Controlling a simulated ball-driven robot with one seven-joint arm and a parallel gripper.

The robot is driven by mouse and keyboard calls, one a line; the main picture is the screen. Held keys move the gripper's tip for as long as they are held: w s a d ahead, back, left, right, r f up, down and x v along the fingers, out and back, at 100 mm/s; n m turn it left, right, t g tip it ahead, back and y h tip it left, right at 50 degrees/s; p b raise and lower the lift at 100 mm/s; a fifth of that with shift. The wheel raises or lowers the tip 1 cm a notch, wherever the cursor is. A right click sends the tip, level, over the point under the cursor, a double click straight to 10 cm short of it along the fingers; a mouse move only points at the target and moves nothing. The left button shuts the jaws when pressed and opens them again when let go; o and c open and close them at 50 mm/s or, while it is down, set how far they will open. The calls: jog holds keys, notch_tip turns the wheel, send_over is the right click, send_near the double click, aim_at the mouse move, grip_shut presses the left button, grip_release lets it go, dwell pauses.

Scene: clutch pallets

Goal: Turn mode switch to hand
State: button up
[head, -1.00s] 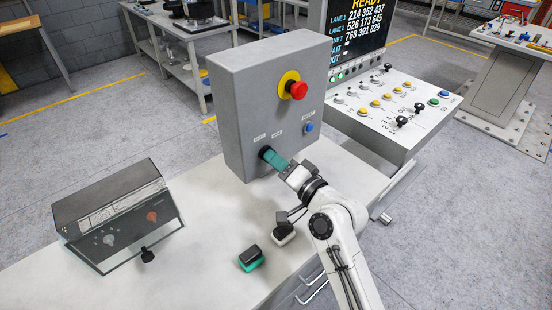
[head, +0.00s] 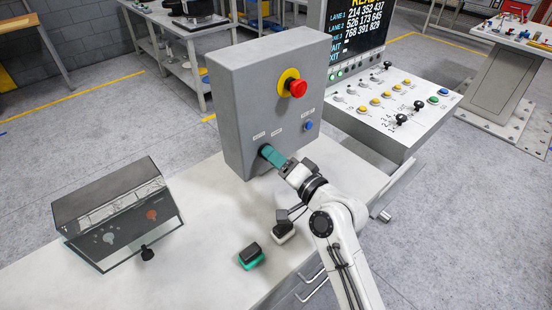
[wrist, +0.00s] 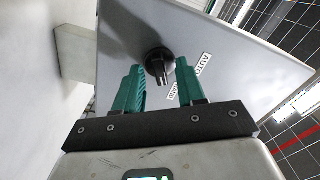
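The mode switch is a black rotary knob (wrist: 158,64) on the grey control box (head: 229,95), low on its front face. It shows between my fingers in the wrist view, its grip bar pointing down in that picture. A label reading AUTO (wrist: 203,63) is right of the knob; a second label, partly hidden by the right finger, cannot be read surely. My gripper (head: 269,153) has teal fingers, one on each side of the knob. In the wrist view, my gripper (wrist: 157,72) is open with visible gaps to the knob. In the head view the fingers mostly hide the switch.
A red emergency button (head: 298,88) on a yellow plate and a blue button (head: 309,126) are on the same box. A dark covered box (head: 115,215) stands at left. Two small blocks, green-black (head: 250,257) and white-black (head: 283,233), lie near my arm. The bench middle is clear.

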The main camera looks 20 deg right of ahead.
jog(key=b+v, duration=0.3)
jog(key=v, duration=0.7)
jog(key=shift+s+d, duration=0.15)
jog(key=shift+s, duration=0.2)
